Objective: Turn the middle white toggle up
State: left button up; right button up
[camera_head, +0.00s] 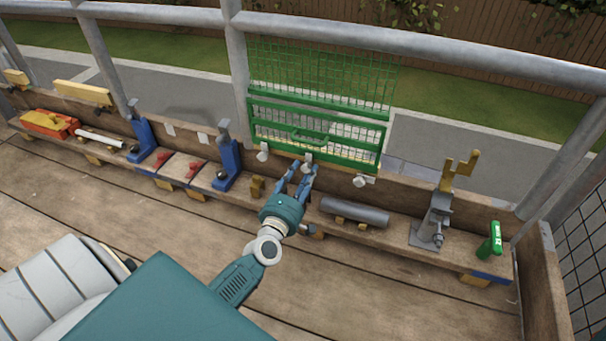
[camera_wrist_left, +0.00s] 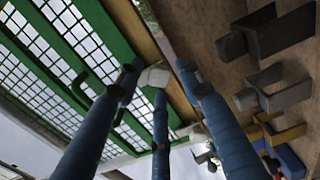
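Three white toggles sit along the lower edge of the green mesh frame (camera_head: 318,137): a left one (camera_head: 263,152), the middle white toggle (camera_head: 308,159) and a right one (camera_head: 362,181). My left gripper (camera_head: 299,171) reaches up to the middle toggle, its blue fingers spread and just below it. In the left wrist view the fingers (camera_wrist_left: 158,84) are apart, with a white toggle (camera_wrist_left: 154,76) between their tips. Whether any finger touches it I cannot tell. The fingers partly cover the area below the toggle. My right gripper is not in view.
A grey cylinder (camera_head: 354,211) lies on the wooden bench to the right of my gripper. A grey-and-yellow fixture (camera_head: 436,218) and a green-handled tool (camera_head: 492,240) stand farther right. Blue clamps (camera_head: 226,165) stand to the left. A metal railing (camera_head: 420,41) runs above.

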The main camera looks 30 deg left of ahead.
pick_arm(q)
jog(key=v, duration=1.2)
jog(key=shift+r, duration=0.1)
dwell(0.4)
